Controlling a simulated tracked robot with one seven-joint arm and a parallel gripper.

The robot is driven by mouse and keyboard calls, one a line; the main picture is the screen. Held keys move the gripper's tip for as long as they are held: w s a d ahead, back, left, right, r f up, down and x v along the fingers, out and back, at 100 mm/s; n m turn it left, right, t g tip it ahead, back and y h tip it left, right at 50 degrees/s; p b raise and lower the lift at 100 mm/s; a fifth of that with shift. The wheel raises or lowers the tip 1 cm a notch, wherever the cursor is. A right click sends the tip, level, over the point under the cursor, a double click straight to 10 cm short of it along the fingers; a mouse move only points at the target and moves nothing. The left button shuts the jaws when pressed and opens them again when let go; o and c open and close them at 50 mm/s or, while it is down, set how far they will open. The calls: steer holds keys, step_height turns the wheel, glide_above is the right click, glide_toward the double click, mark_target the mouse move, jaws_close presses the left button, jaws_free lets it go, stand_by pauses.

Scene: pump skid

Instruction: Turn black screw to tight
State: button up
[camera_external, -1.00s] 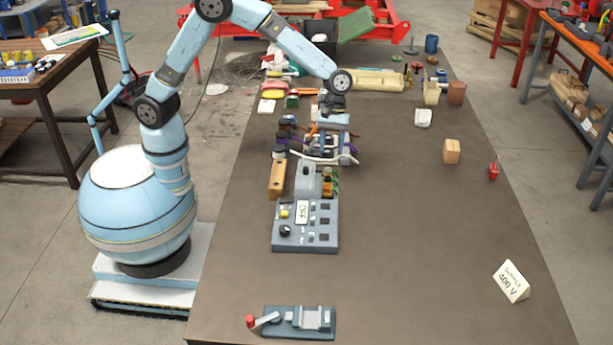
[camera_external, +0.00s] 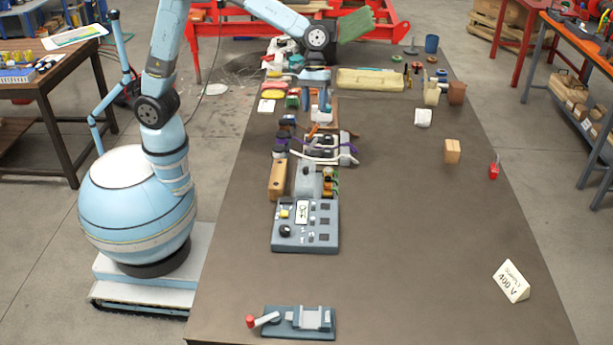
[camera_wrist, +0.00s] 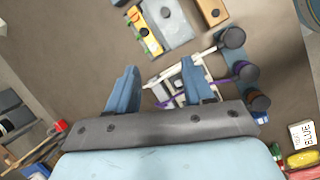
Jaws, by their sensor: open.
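My gripper (camera_external: 320,113) is open, with its fingers (camera_wrist: 160,90) spread and nothing between the tips. It hangs above the table, just behind a light frame (camera_external: 320,149) with purple and white cables. In the wrist view the frame (camera_wrist: 172,78) lies beyond the fingers and is partly hidden by them. Dark-capped cylinders stand along one side of the frame, at right in the wrist view (camera_wrist: 246,70) and at left in the external view (camera_external: 280,152). I cannot tell which dark part is the black screw, nor how tight it is.
A grey control panel (camera_external: 305,238) and a wooden block (camera_external: 277,181) lie in front of the frame. A lever fixture (camera_external: 312,322) is near the front edge. Cluttered items, including a beige case (camera_external: 370,79), lie behind. The table's right-front area is mostly clear.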

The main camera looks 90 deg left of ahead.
steer(key=s+a+r+m+t, duration=0.1)
steer(key=s+a+r+m, duration=0.1)
steer(key=s+r, duration=0.3)
steer(key=shift+s+a+r+m, duration=0.3)
steer(key=shift+s+a, duration=0.1)
steer(key=shift+s, duration=0.5)
steer(key=s+a+r+m+t+y, duration=0.1)
steer(key=s+a+m, duration=0.1)
steer(key=s, duration=0.7)
steer(key=s+a+r+m+t+y, duration=0.1)
steer(key=s+a+m+t, duration=0.1)
steer(key=s+m, duration=0.3)
steer(key=s+a+r+m+t+y, duration=0.1)
steer(key=s+a+r+m+y, duration=0.1)
steer(key=s, duration=1.2)
steer(key=shift+a+m, duration=0.8)
steer(key=shift+a, duration=0.15)
